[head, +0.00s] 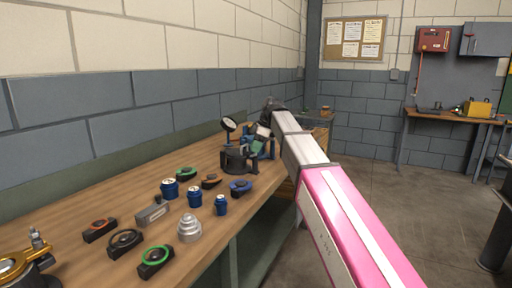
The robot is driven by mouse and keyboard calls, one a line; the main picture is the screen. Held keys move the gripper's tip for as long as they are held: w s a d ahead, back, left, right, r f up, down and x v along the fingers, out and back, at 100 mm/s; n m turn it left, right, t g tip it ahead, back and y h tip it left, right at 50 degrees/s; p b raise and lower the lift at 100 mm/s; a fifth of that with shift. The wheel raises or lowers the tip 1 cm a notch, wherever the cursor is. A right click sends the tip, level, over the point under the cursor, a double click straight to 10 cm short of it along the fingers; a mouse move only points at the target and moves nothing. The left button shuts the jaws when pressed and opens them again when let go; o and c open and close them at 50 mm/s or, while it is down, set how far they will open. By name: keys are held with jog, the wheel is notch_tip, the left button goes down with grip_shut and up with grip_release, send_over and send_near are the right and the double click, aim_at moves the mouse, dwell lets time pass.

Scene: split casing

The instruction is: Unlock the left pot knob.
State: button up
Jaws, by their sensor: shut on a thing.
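A dark grey, round pot-like casing (236,159) stands near the far right edge of the workbench. A round disc with a pale face and dark rim (229,124) shows just above it. The fingertips and the gripped part are too small and overlapped to make out. I cannot pick out the left pot knob or tell how it is turned.
Several blue jars (170,189), a stepped silver part (189,228), and dark blocks with coloured rings (156,261) lie on the wooden workbench (95,207). A gold-ringed fixture (22,268) stands at the near left. A block wall runs along the left.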

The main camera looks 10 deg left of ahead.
dwell(0.3)
jog(key=o, duration=0.9)
jog(key=v, duration=1)
jog(key=shift+w+d+r, duration=0.1)
jog(key=shift+d+r, duration=0.1)
jog(key=shift+r, duration=0.15)
